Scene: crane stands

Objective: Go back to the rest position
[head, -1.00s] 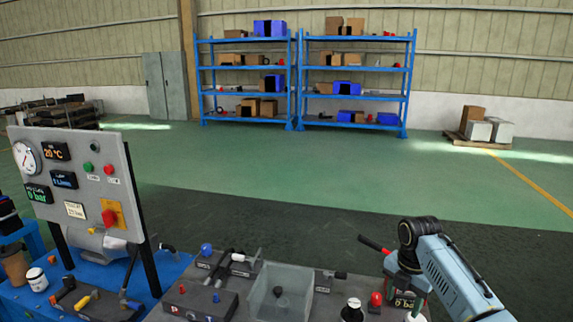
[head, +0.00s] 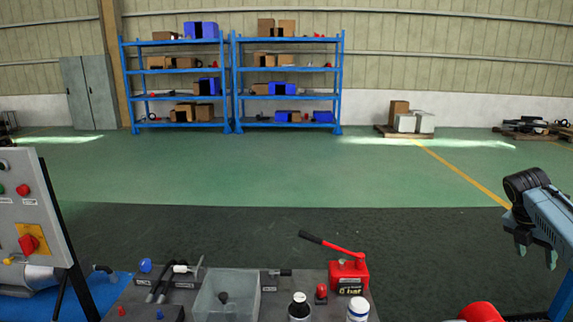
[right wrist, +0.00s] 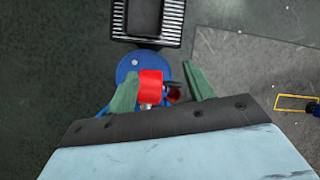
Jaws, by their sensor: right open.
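My right gripper (head: 536,256) is at the right edge of the head view, raised in the air with its fingers pointing down. It is open and empty, well to the right of the bench and apart from the red hand pump (head: 348,277). In the right wrist view its two green fingers (right wrist: 161,72) stand wide apart. A red part (right wrist: 151,82) and a blue round top (right wrist: 137,65) show between and beyond them, not gripped. My left gripper is in neither view.
A grey bench holds a clear bin (head: 226,298), small bottles (head: 299,306) and the pump. A control panel (head: 30,215) stands at the left. A red rounded thing (head: 481,312) is at the bottom right. Open floor lies behind, before blue shelves (head: 287,97).

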